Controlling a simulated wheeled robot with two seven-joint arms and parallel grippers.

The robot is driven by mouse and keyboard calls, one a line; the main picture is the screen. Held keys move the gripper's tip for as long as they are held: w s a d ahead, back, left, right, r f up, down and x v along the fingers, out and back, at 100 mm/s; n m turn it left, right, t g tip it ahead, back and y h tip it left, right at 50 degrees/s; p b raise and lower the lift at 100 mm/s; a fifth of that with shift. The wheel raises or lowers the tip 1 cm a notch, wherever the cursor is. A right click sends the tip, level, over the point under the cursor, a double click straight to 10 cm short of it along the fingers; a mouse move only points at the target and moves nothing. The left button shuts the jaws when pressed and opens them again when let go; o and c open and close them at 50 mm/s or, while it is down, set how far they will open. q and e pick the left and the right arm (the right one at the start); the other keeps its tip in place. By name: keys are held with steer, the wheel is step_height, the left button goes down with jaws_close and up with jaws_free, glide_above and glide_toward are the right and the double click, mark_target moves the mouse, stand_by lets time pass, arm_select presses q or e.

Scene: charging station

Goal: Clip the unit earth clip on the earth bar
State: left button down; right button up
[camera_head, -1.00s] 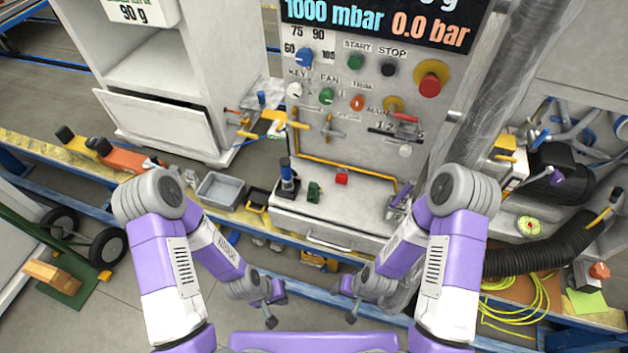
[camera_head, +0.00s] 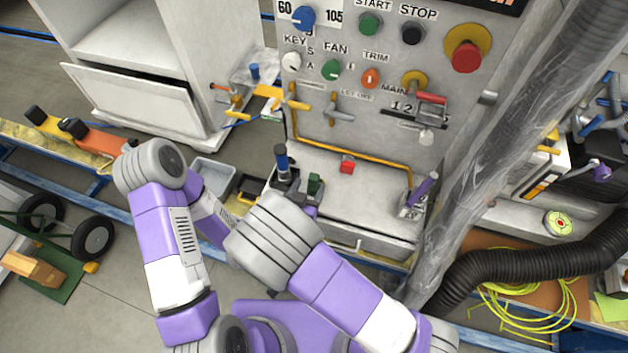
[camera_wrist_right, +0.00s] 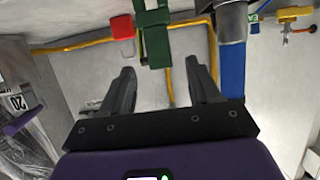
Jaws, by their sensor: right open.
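A green clip-like part (camera_head: 316,183), which I take to be the unit earth clip, stands near the front of the grey bench top. In the right wrist view the green part (camera_wrist_right: 154,38) lies just beyond and between my fingertips. My right gripper (camera_wrist_right: 160,68) is open, with nothing between its fingers. In the head view its fingers are mostly hidden by my wrist. A yellow bar (camera_head: 350,160) runs along the panel's foot; I cannot tell whether it is the earth bar. My left gripper is hidden behind my right arm.
A blue-topped post (camera_head: 281,160) stands close left of the green part. A red block (camera_head: 347,165) sits behind it. A purple-handled lever (camera_head: 424,188) is at the bench's right. A grey bin (camera_head: 212,176) is to the left.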

mark_target(316, 175)
steer(key=b+x, duration=0.2)
steer(key=x, duration=0.4)
steer(key=shift+w+d+f, duration=0.15)
steer(key=shift+w, duration=0.1)
steer(key=shift+w+d+f, duration=0.1)
steer(key=shift+w, duration=0.35)
steer(key=c, duration=1.1)
